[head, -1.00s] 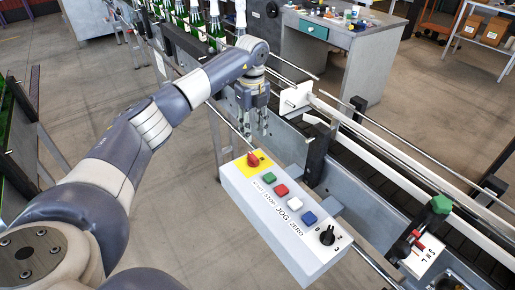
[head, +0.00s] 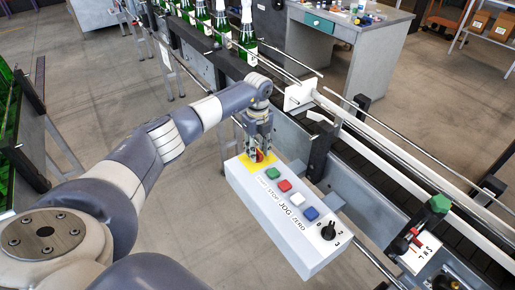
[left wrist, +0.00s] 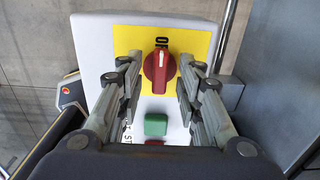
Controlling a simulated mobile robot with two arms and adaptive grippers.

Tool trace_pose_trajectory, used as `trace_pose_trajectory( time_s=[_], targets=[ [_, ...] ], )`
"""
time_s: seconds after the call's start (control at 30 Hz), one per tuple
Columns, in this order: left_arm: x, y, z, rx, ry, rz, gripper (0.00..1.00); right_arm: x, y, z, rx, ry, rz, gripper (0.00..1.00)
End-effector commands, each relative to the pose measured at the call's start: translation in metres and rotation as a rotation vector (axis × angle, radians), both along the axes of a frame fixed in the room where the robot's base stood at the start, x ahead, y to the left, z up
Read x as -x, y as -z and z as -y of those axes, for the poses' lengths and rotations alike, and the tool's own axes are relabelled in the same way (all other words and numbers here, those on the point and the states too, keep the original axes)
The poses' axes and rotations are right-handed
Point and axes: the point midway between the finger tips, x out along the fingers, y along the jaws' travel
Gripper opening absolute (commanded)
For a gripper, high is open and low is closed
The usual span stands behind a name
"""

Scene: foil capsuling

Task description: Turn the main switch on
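The main switch is a red rotary knob (left wrist: 159,66) on a yellow plate (left wrist: 126,42) at the far end of the white control box (head: 292,237). In the left wrist view its white mark runs along the box's length, toward a dark label at the top. My left gripper (head: 259,155) is over the knob, pointing down, and partly hides it in the head view. In the left wrist view its two fingers are open, one on each side of the knob, with gaps between. My right gripper is not in view.
Green (head: 272,173), red (head: 285,185), white (head: 297,198) and blue (head: 311,213) buttons and a black selector (head: 328,231) line the box. Conveyor rails (head: 400,160) run behind it. Green bottles (head: 247,35) stand at the back.

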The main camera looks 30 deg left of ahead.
Motion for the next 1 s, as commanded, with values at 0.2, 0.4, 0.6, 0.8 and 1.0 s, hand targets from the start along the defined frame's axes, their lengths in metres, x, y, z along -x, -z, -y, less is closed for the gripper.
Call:
trace_pose_trajectory(
  time_s=[0.2, 0.4, 0.6, 0.8, 1.0],
  targets=[
    [0.0, 0.0, 0.0, 0.0, 0.0, 0.0, 0.0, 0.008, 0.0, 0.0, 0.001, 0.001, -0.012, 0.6],
    [0.0, 0.0, 0.0, 0.0, 0.003, 0.0, 0.0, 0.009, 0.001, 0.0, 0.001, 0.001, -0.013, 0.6],
    [0.0, 0.0, 0.0, 0.0, 0.046, 0.001, 0.0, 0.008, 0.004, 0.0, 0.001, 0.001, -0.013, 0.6],
    [0.0, 0.001, 0.0, -0.001, 0.161, 0.001, 0.0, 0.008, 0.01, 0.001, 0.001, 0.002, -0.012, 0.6],
    [0.0, 0.001, 0.0, 0.0, 0.336, 0.001, 0.0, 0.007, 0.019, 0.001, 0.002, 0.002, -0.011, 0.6]
  ],
)
